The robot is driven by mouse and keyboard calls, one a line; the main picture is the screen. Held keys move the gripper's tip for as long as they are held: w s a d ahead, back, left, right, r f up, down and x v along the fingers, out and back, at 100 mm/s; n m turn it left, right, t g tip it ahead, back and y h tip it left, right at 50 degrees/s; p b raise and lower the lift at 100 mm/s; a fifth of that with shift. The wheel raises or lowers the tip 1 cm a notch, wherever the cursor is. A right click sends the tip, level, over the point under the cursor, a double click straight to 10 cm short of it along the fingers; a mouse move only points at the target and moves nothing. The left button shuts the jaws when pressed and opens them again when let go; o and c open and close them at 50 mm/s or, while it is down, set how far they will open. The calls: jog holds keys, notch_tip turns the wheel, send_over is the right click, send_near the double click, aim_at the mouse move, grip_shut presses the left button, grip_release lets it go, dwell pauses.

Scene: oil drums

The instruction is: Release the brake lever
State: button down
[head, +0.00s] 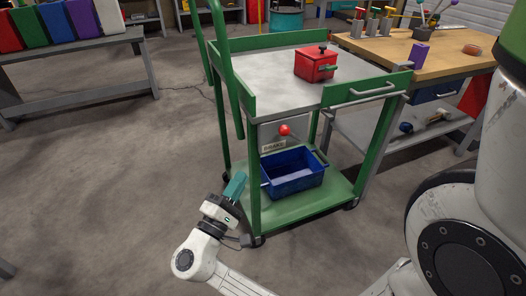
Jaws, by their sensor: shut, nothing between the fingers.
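The brake lever shows as a red ball knob (285,130) beneath the top shelf of the green cart (262,42). A small plate that seems to read BRAKE (273,145) sits just below the knob. The lever's shaft is too small to make out. My gripper (239,178), with teal fingers, is shut and empty. It is low in front of the cart's near left leg, left of and below the red knob and apart from it.
A red box (316,64) stands on the cart's top. A blue bin (292,173) sits on its lower shelf. A wooden workbench (440,52) stands close on the right. A grey bench (75,47) with coloured blocks is at the upper left. The floor left of the cart is clear.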

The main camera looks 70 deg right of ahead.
jog(key=b, duration=0.2)
send_near(270, 143)
jog(key=d+r, duration=0.2)
jog(key=r, duration=0.1)
jog(key=d+r, duration=0.1)
jog(key=r, duration=0.1)
jog(key=shift+d, duration=0.35)
jog(key=shift+s+d+r, duration=0.25)
jog(key=shift+s, duration=0.2)
jog(key=shift+s+d+r, duration=0.25)
jog(key=shift+s, duration=0.2)
jog(key=shift+s+d+r, duration=0.35)
jog(key=shift+s+r, duration=0.05)
jog(key=shift+s, duration=0.2)
jog(key=shift+r, duration=0.1)
